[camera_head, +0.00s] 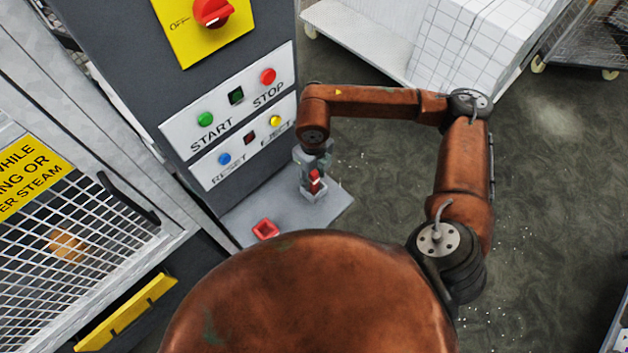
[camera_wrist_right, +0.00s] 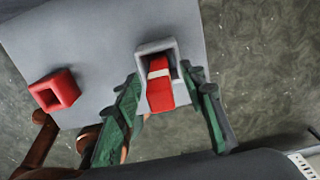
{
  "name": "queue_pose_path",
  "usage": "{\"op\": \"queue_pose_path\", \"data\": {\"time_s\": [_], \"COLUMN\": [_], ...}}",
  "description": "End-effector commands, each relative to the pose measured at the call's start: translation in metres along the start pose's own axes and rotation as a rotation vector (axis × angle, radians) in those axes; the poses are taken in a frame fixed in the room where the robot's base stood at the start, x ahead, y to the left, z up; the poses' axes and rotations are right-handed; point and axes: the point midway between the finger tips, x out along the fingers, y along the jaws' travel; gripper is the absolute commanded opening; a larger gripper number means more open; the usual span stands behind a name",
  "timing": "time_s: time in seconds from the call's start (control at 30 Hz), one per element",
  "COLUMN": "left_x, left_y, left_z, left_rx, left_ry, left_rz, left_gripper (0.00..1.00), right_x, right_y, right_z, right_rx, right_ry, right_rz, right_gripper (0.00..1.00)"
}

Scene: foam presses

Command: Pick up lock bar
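The lock bar (camera_wrist_right: 160,92) is red with a pale band. It stands in a light grey square holder (camera_wrist_right: 156,46) on a grey shelf, and it also shows in the head view (camera_head: 315,182). My right gripper (camera_wrist_right: 163,78) is open, with one green finger on each side of the bar and holder. Gaps show between the fingers and the bar. In the head view my right gripper (camera_head: 313,165) points down just above the holder and partly hides the bar. My left gripper is in neither view.
A red square socket (camera_head: 265,229) sits on the same grey shelf (camera_head: 332,208), left of the holder. A panel (camera_head: 236,105) with buttons rises behind the shelf. A mesh door (camera_head: 80,235) stands at left. A cart with white boxes (camera_head: 470,45) is at the back.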

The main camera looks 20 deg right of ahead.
Motion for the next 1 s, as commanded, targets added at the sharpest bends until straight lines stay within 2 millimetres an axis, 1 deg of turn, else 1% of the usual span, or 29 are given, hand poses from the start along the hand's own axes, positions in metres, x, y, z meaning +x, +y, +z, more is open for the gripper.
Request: {"op": "queue_pose_path", "data": {"time_s": [0.03, 0.1, 0.2, 0.47, 1.0], "left_x": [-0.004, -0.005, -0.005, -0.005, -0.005], "left_y": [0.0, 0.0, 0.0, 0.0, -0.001], "left_z": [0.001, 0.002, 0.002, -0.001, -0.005], "left_rx": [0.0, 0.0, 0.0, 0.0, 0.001], "left_ry": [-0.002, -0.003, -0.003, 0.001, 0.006], "left_rz": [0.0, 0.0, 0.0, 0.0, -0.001], "left_gripper": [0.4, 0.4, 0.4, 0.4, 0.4], "right_x": [0.006, 0.016, 0.024, 0.026, 0.026], "right_y": [0.0, 0.0, 0.0, -0.001, -0.001], "right_z": [-0.002, -0.001, -0.001, -0.002, -0.002], "right_rx": [0.001, 0.001, 0.001, 0.003, 0.004], "right_ry": [0.003, 0.002, 0.001, 0.0, 0.0], "right_rz": [0.0, 0.001, 0.0, 0.0, 0.0], "right_gripper": [0.38, 0.38, 0.38, 0.37, 0.0]}}
